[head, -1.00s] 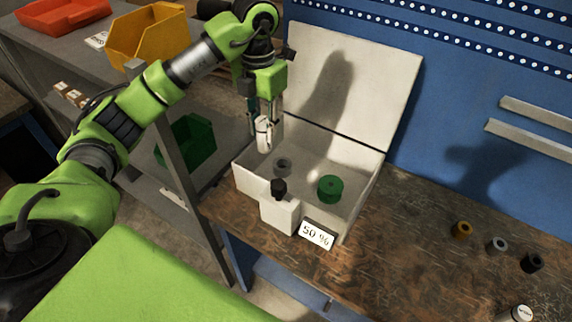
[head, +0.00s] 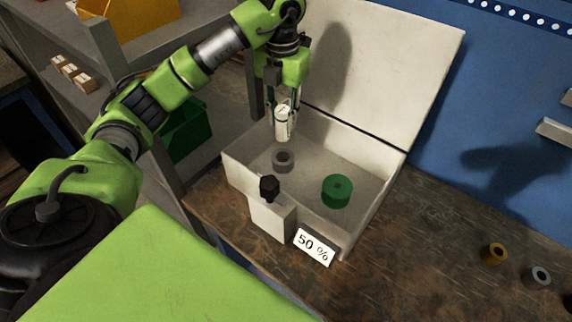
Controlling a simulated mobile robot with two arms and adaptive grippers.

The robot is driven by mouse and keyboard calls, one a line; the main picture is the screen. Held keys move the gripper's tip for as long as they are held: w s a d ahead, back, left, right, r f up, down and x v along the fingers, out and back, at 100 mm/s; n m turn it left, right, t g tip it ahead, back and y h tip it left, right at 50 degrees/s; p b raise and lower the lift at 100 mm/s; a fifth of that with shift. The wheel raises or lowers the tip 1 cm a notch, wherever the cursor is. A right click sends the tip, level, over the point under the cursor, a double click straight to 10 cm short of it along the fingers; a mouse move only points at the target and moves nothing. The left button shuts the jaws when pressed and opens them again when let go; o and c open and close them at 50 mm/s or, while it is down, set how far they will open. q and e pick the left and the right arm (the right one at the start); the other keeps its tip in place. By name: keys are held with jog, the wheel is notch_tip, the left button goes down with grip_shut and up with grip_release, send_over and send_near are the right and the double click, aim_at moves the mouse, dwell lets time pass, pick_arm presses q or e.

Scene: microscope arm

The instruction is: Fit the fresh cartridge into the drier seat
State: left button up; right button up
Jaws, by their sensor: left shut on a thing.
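My left gripper (head: 283,108) is shut on a small white cartridge (head: 282,124) with a dark mark near its top. It holds the cartridge upright, above the left part of an open white box. A grey ring-shaped seat (head: 283,160) stands on the box floor, just below the cartridge in the picture. A gap shows between the cartridge and the seat. The box (head: 365,225) has its lid raised at the back. My right gripper is not in view.
A green round piece (head: 337,190) lies in the box, right of the seat. A black knob (head: 269,187) and a "50 %" sign (head: 314,247) are at the box front. A brass ring (head: 494,254) and a grey ring (head: 538,277) lie on the workbench (head: 420,260).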

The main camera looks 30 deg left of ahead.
aim_at(282, 136)
pick_arm(q)
jog(key=shift+f, duration=0.5)
notch_tip(282, 136, down, 5)
jog(key=shift+s+f+p, duration=0.1)
jog(key=shift+f+p, duration=0.1)
jog(key=shift+p, duration=0.15)
notch_tip(282, 136, down, 3)
jog(key=shift+s+p, duration=0.1)
jog(key=shift+p, duration=0.3)
jog(key=shift+f, duration=0.3)
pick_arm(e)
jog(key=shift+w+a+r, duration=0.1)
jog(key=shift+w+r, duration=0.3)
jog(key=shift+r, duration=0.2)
pick_arm(q)
jog(key=shift+f, duration=0.1)
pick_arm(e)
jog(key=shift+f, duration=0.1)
pick_arm(q)
jog(key=shift+f, duration=0.15)
jog(key=o, duration=1.1)
